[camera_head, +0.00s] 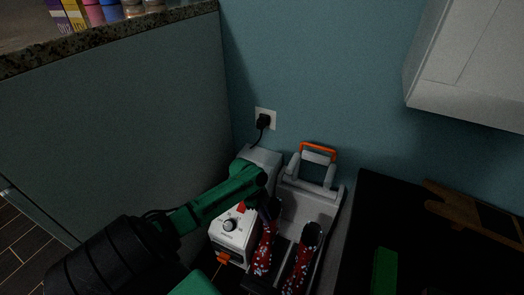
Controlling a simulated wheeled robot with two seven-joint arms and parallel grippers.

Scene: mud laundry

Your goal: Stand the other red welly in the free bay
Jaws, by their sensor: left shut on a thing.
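Two red wellies with pale spots show at the lower middle of the head view. The left one (264,254) is tilted, its dark opening just under my left gripper (264,200). The gripper is shut on its upper edge; the fingertips are dark and partly hidden. The other red welly (299,268) is upright or nearly so, to the right, in the grey carrier (323,213) with an orange handle. The foot ends of both wellies are cut off or hard to see, and I cannot tell whether the held one touches the carrier floor. My right gripper is out of view.
A white unit with a dial (230,236) stands left of the wellies. A plug and socket (265,120) are on the blue wall. A grey cabinet (120,140) rises at left. A dark surface with a green block (384,272) lies at right.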

